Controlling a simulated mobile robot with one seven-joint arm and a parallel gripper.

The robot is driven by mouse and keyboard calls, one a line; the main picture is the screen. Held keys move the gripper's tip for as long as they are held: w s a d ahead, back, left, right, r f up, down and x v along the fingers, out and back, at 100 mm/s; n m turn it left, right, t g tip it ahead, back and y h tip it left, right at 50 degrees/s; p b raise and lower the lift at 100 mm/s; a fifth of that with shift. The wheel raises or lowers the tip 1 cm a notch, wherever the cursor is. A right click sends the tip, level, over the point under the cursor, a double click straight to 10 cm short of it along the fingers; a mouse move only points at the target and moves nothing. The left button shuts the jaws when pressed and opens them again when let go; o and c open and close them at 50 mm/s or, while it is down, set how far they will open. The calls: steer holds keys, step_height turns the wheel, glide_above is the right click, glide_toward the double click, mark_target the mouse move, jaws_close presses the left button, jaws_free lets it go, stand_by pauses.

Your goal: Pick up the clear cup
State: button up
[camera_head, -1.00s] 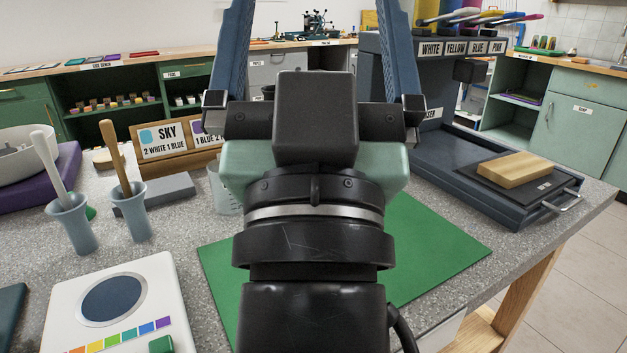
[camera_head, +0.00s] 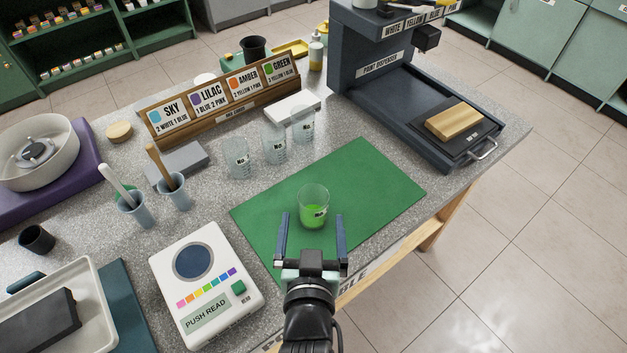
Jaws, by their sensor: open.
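A clear cup (camera_head: 314,199) with bright green liquid in its lower part stands upright on the green mat (camera_head: 377,178). A small dark label is on its side. My gripper (camera_head: 311,217) is open, and its two blue fingers point toward the cup from the near side. The cup appears between or just beyond the fingertips; I cannot tell the exact depth. Three empty-looking clear cups stand in a row behind the mat: a left one (camera_head: 237,158), a middle one (camera_head: 274,146) and a right one (camera_head: 303,126).
A white reader device (camera_head: 207,287) stands left of the mat. Blue holders with pestles (camera_head: 171,190) stand further left. The card rack (camera_head: 219,108) is behind the cups. A dark paint dispenser (camera_head: 400,110) with a wooden block (camera_head: 454,122) is back right. The mat's right side is clear.

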steer(key=s+p, duration=0.1)
steer(key=s+f+g, duration=0.1)
steer(key=s, duration=0.1)
steer(key=shift+d+f+p, duration=0.1)
steer(key=shift+f+p, duration=0.1)
steer(key=shift+p, duration=0.15)
steer(key=shift+s+f, duration=0.2)
steer(key=shift+f, duration=0.15)
steer(key=shift+w+f, duration=0.2)
steer(key=shift+f, duration=0.05)
glide_toward(314, 201)
steer(key=shift+w+d, duration=0.25)
steer(key=shift+w, duration=0.4)
steer(key=shift+a+x, duration=0.2)
steer(key=shift+x, duration=2.75)
steer(key=shift+s+f, duration=0.1)
steer(key=shift+f, duration=0.1)
steer(key=c, duration=1.3)
